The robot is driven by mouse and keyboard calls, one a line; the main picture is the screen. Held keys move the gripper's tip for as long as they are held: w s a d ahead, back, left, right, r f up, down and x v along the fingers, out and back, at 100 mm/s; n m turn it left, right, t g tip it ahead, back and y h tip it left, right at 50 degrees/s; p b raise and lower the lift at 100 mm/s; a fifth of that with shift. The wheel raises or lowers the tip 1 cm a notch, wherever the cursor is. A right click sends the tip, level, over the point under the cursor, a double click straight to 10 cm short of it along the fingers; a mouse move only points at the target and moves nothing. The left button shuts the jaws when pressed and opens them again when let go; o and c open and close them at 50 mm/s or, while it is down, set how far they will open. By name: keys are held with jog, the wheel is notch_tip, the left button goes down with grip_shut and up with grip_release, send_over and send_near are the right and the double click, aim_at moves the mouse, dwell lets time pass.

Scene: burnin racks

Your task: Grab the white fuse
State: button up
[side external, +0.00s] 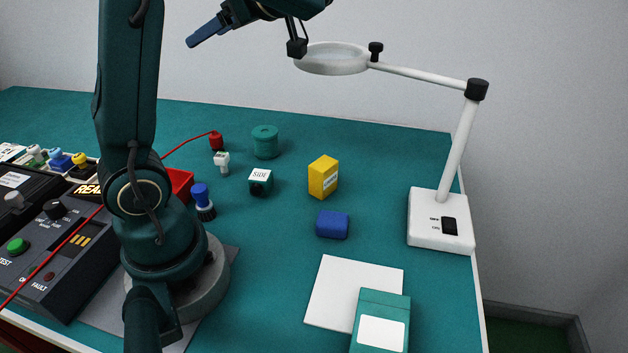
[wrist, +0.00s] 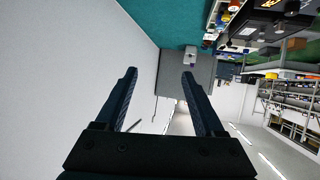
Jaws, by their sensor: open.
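A small white piece (side external: 221,161) that looks like the white fuse stands on the teal bench, left of the green spool and below the red plug. Another pale-topped piece (side external: 36,154) sits in the row at the far left, beside blue and yellow ones. My gripper (wrist: 160,73) is open and empty, its two dark fingers wide apart in the wrist view. In the side view one blue finger (side external: 205,32) shows, high above the bench and well away from the white piece. I cannot pick out the fuse for certain in the wrist view.
A magnifier lamp (side external: 441,220) stands at right, its lens (side external: 331,59) near my gripper. A green spool (side external: 265,142), dark cube (side external: 260,182), yellow box (side external: 323,176), blue block (side external: 332,224) and blue-topped piece (side external: 202,200) stand around. A red cable (side external: 187,143) crosses at left.

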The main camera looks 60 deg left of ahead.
jog(key=s+f+g, duration=0.1)
send_over(225, 156)
jog(key=d, duration=0.1)
notch_tip(225, 156, down, 16)
jog(key=shift+h, duration=0.3)
jog(key=shift+w+d+f, duration=0.1)
jog(key=shift+w+f, duration=0.15)
jog(key=shift+f, duration=0.95)
jog(key=shift+w+d+f, duration=0.1)
jog(key=shift+w+f, duration=0.1)
jog(key=shift+f, duration=0.95)
notch_tip(225, 156, down, 2)
jog(key=shift+f, duration=0.1)
jog(key=shift+x, duration=1.1)
jog(key=shift+s+a+f, duration=0.2)
jog(key=shift+a+f, duration=0.1)
jog(key=shift+a, duration=0.05)
grip_shut()
